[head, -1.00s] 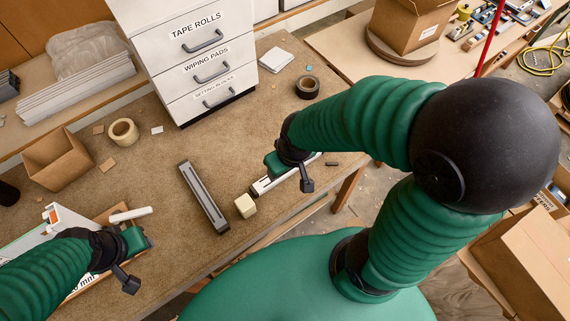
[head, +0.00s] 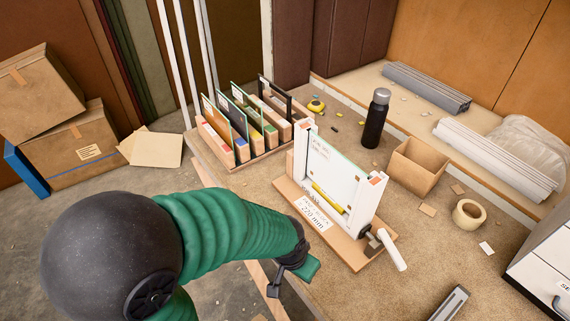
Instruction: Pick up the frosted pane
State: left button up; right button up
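Several upright panes stand in a wooden slotted rack (head: 240,163) at the back left of the bench. I cannot tell which is frosted. Another green-edged pane (head: 333,170) stands in a white frame on a wooden base labelled as a pane block (head: 330,235), with a yellow bar low in front of it. My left gripper (head: 292,288) is at the bench's front edge, left of this base and apart from the rack; its finger gap is unclear. My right gripper is out of view.
Cartons (head: 75,150) stand on the floor at left.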

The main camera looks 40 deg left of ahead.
aim_at(332, 172)
jog(key=u, duration=0.75)
jog(key=j, duration=0.55)
jog(key=i+j+u, duration=0.1)
jog(key=j, duration=0.4)
jog(key=i+j, duration=0.1)
jog(key=j, duration=0.4)
jog(key=k+j+u, duration=0.05)
